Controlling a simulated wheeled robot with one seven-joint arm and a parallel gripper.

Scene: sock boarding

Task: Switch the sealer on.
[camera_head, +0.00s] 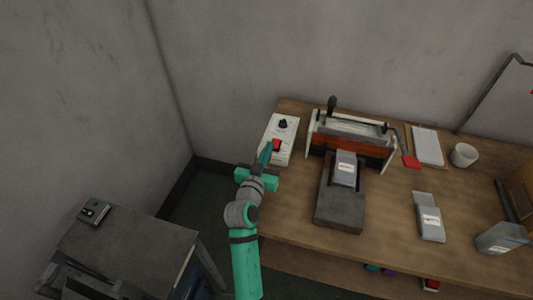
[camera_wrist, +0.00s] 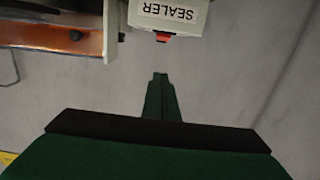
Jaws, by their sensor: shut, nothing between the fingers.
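The sealer's control box (camera_head: 280,138) is a white panel at the left end of the wooden bench, with a black knob (camera_head: 283,124) and a red switch (camera_head: 276,145). The sealer (camera_head: 350,142), with a white frame and orange-brown bar, stands right of the box. My gripper (camera_head: 267,152) is shut and empty, its tips close to the red switch in the head view; I cannot tell whether they touch. In the wrist view my gripper (camera_wrist: 160,78) points at the box, labelled SEALER (camera_wrist: 168,12), with a gap below a red part (camera_wrist: 162,38). The switch position is unclear.
A dark block (camera_head: 340,208) with a grey labelled packet (camera_head: 345,168) sits before the sealer. Another packet (camera_head: 430,222), a white cup (camera_head: 464,155) and a white tray (camera_head: 427,146) lie to the right. A grey side table (camera_head: 130,250) stands at lower left.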

